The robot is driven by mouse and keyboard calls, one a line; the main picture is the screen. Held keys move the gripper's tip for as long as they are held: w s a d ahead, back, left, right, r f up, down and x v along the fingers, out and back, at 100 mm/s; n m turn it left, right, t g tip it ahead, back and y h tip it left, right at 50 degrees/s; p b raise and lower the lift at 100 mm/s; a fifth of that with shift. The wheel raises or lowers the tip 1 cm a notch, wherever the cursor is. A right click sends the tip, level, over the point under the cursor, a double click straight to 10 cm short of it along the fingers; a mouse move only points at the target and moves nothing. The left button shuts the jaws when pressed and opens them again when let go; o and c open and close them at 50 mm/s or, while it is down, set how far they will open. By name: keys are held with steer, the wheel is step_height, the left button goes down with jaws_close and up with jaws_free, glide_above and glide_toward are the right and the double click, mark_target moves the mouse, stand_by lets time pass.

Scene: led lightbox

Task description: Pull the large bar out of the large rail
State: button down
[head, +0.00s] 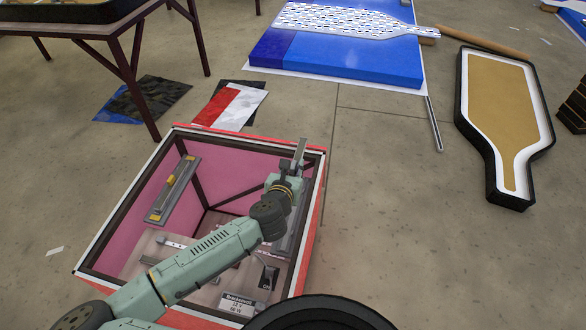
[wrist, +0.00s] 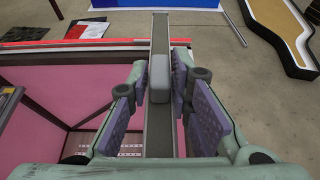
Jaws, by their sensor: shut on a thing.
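A long grey metal bar (wrist: 160,35) runs straight up the middle of the wrist view, with a rounded grey block (wrist: 159,78) on it. My gripper (wrist: 159,88) is shut on this block, with one purple-padded finger on each side. In the head view my gripper is at the right inner side of the open box, and the bar (head: 300,149) sticks up past the box's rim. A long grey rail (head: 286,232) lies along the box's right side, partly hidden by my arm. Whether the bar still sits in this rail cannot be told.
The box (head: 131,192) has a red and white rim and pink inner walls. A grey rail with yellow parts (head: 172,190) is on its left wall. A table (head: 92,28) stands at the back left. A bottle-shaped frame (head: 486,148) lies right; bare floor surrounds the box's right side.

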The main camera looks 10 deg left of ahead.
mark_target(293, 165)
steer(key=shift+r, duration=2.85)
